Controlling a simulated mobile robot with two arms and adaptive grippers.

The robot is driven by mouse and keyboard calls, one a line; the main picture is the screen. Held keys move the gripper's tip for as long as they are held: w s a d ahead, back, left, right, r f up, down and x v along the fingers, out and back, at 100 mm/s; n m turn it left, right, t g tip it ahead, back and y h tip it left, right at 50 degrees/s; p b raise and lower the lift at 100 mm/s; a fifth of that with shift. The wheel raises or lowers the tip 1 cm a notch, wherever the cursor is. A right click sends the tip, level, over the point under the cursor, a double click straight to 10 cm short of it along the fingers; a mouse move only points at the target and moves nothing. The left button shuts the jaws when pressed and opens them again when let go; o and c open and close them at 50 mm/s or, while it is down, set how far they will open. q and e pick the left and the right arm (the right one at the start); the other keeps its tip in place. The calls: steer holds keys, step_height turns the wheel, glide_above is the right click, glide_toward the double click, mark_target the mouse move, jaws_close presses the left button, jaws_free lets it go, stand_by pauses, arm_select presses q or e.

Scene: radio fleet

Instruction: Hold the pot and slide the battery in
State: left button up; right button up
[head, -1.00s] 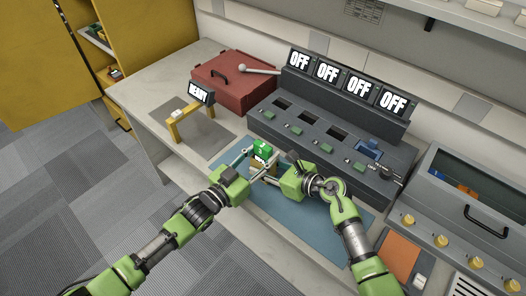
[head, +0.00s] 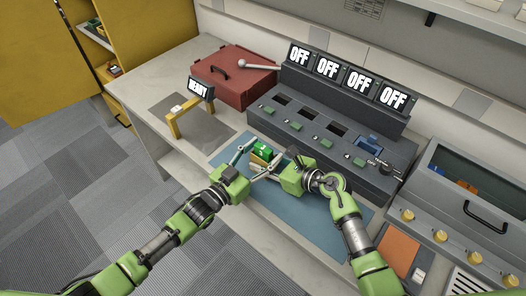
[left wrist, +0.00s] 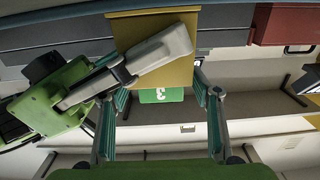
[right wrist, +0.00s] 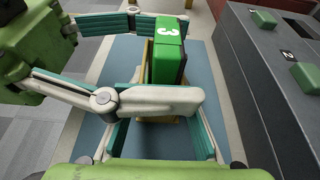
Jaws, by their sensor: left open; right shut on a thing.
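A green battery (head: 261,149) marked 3 sits upright in or against a yellow pot (head: 257,161) above the blue mat. In the right wrist view the battery (right wrist: 166,50) stands well above the visible yellow part of the pot (right wrist: 158,122). My right gripper (head: 276,163) is shut on the pot; one of its fingers crosses the pot's yellow wall (left wrist: 150,28) in the left wrist view. How deep the battery sits is hidden.
A dark console (head: 335,140) with slots and several OFF displays stands behind. A red case (head: 235,75), a yellow stand (head: 177,125) with a READY display, and a grey bin (head: 470,195) are around. The blue mat (head: 305,215) is clear in front.

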arm_select(q)
steer(key=v, duration=1.2)
stand_by(0.5)
arm_select(e)
steer(key=o, duration=1.2)
steer(key=v, duration=1.2)
steer(key=shift+f, duration=0.1)
